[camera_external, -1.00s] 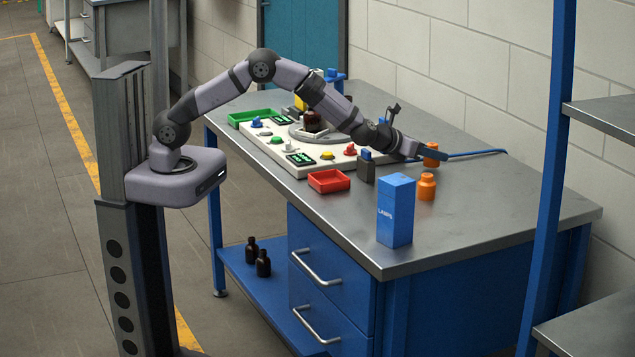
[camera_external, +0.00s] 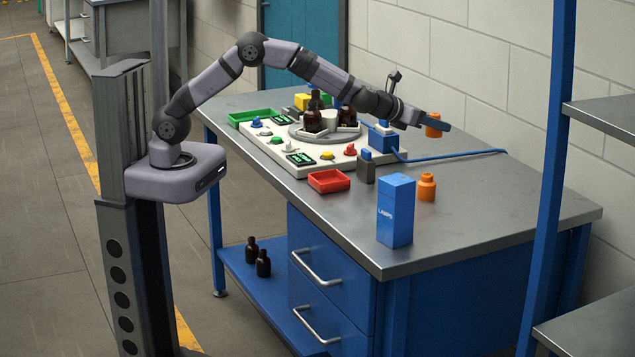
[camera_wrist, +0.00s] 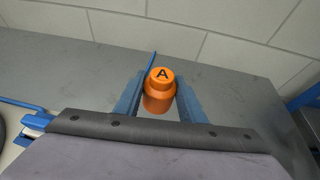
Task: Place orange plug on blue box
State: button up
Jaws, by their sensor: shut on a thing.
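An orange plug (camera_external: 433,126) is held in my gripper (camera_external: 434,125), raised above the table. In the wrist view the plug (camera_wrist: 159,90) stands upright between the two blue fingers of my gripper (camera_wrist: 159,92), with a black letter A on its top. The blue box (camera_external: 395,211) stands upright near the table's front right part, with white lettering on its side. It is nearer the camera than my gripper and lower. A second orange plug (camera_external: 426,187) stands on the table behind the blue box.
The metal table (camera_external: 480,215) is clear to the right. A red tray (camera_external: 329,181), a dark block with a blue top (camera_external: 366,168) and a white panel (camera_external: 300,168) with buttons and amber bottles (camera_external: 313,118) lie to the left. A blue cable (camera_external: 455,156) crosses the table.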

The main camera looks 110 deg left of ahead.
jog(key=w+d+r+m+t+h+p, duration=0.1)
jog(key=w+d+r+p, duration=0.15)
jog(key=d, duration=0.45)
jog(key=w+d+r+m+t+h+p, duration=0.1)
jog(key=w+d+r, duration=0.15)
jog(key=d, duration=0.45)
notch_tip(320, 180, up, 10)
jog(key=m+t+h+p, duration=0.2)
jog(key=m+h+p, duration=0.1)
jog(key=p, duration=0.6)
send_over(397, 179)
jog(key=shift+m, duration=0.3)
jog(key=shift+f+p, duration=0.8)
jog(key=shift+f, duration=4.2)
jog(key=shift+f, duration=0.15)
jog(key=o, duration=1.1)
jog(key=shift+c, duration=0.2)
